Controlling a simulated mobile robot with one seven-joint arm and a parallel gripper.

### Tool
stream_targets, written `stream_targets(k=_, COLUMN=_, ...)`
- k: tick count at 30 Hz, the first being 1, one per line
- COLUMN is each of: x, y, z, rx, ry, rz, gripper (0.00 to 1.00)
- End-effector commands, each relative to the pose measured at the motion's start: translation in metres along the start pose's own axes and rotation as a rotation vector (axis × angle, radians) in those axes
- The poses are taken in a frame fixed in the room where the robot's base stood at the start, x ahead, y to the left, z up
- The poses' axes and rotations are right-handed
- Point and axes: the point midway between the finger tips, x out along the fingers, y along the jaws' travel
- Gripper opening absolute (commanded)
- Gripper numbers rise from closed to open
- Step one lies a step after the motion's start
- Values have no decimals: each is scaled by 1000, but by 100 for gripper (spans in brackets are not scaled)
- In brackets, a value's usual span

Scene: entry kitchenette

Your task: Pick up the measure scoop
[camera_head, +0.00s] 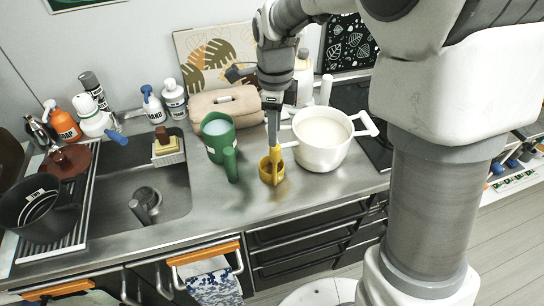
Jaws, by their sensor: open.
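A yellow scoop-like cup (267,174), which I take to be the measure scoop, sits on the steel counter with its handle standing upward. My gripper (273,138) reaches down from above, its fingers at the top of that handle. It is open. At this size I cannot tell whether the fingers touch the handle or stand around it.
A white two-handled pot (321,155) stands close on the right. A green pitcher (219,146) stands on the left. A beige bag (224,106) lies behind. The sink (170,195) is further left. The counter in front of the scoop is narrow but clear.

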Motion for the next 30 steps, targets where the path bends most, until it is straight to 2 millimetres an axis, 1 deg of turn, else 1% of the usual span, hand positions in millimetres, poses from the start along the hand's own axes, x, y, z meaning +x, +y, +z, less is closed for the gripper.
stream_targets(k=1, x=14, y=1, z=-1, rx=0, ry=3, rz=5, gripper=47)
stream_targets(k=3, x=28, y=1, z=-1, rx=1, ry=2, rz=4, gripper=47)
stream_targets(k=6, x=47, y=1, z=-1, rx=1, ry=1, rz=3, gripper=47)
stream_targets(k=9, x=59, y=0, z=0, rx=0, ry=1, rz=2, gripper=47)
stream_targets(k=14, x=68, y=0, z=0, rx=-1, ry=0, rz=1, gripper=47)
stream_targets(k=16, x=75, y=0, z=0, rx=-1, ry=1, rz=3, gripper=47)
stream_targets(k=21, x=101, y=0, z=-2, rx=0, ry=1, rz=3, gripper=47)
stream_targets(k=24, x=113, y=0, z=-1, rx=-1, ry=1, rz=2, gripper=47)
stream_targets(k=27, x=118, y=0, z=-1, rx=-2, ry=0, rz=1, gripper=47)
stream_targets(k=30, x=118, y=0, z=0, rx=-2, ry=0, rz=0, gripper=47)
